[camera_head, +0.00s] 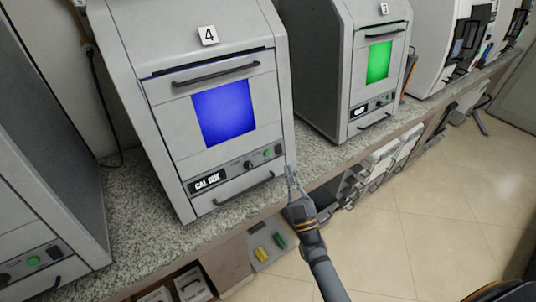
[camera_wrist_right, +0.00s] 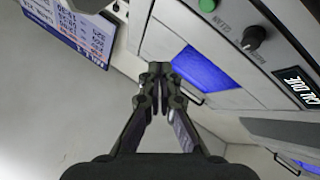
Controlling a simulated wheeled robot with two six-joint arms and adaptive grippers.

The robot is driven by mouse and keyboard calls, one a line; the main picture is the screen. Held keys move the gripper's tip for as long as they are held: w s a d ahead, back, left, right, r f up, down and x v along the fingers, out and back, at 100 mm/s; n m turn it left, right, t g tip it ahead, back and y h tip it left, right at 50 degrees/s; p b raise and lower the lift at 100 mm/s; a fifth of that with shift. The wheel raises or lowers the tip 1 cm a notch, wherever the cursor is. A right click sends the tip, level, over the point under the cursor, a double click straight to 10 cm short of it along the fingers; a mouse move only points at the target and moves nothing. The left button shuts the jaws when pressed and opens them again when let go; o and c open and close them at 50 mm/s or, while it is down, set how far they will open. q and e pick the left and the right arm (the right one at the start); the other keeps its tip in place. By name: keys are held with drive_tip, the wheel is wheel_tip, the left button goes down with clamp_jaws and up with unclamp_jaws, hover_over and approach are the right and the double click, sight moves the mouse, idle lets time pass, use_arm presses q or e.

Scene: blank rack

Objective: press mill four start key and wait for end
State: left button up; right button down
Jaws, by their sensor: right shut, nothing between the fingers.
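Mill four (camera_head: 150,35) is a grey cabinet with a "4" tag and a blue-lit window (camera_head: 223,110). Its lower front panel carries a small display (camera_head: 207,181) that seems to read "CAL DUE", a dark knob (camera_head: 249,165) and a green round key (camera_head: 267,153). My right gripper (camera_head: 290,174) is shut and empty, beside the lower right corner of the mill, right of the green key. In the right wrist view the closed fingertips (camera_wrist_right: 160,72) point towards the mill, apart from the green key (camera_wrist_right: 207,5) and the knob (camera_wrist_right: 253,38). My left gripper is not in view.
A neighbouring mill (camera_head: 330,55) with a green window stands to the right, and another cabinet (camera_head: 50,150) to the left. The speckled counter (camera_head: 140,225) runs beneath them. Yellow and green items (camera_head: 261,254) lie below the counter. The tiled floor (camera_head: 430,225) at right is mostly clear.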

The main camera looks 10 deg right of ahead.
sight(267, 153)
drive_tip(key=shift+w+a+f+b, duration=0.35)
drive_tip(key=shift+w+a+b, duration=0.15)
drive_tip(key=shift+w+b, duration=0.65)
drive_tip(key=shift+w+a+f+b, duration=0.4)
drive_tip(key=shift+w+b, duration=0.3)
drive_tip(key=shift+w, duration=0.8)
drive_tip(key=shift+w+a+f+b, duration=0.25)
drive_tip(key=shift+w+a+b, duration=0.3)
drive_tip(key=shift+w+b, duration=0.6)
drive_tip(key=shift+w, duration=0.2)
drive_tip(key=shift+w+a+f, duration=0.1)
drive_tip(key=shift+w+a, duration=0.05)
drive_tip(key=shift+w, duration=0.25)
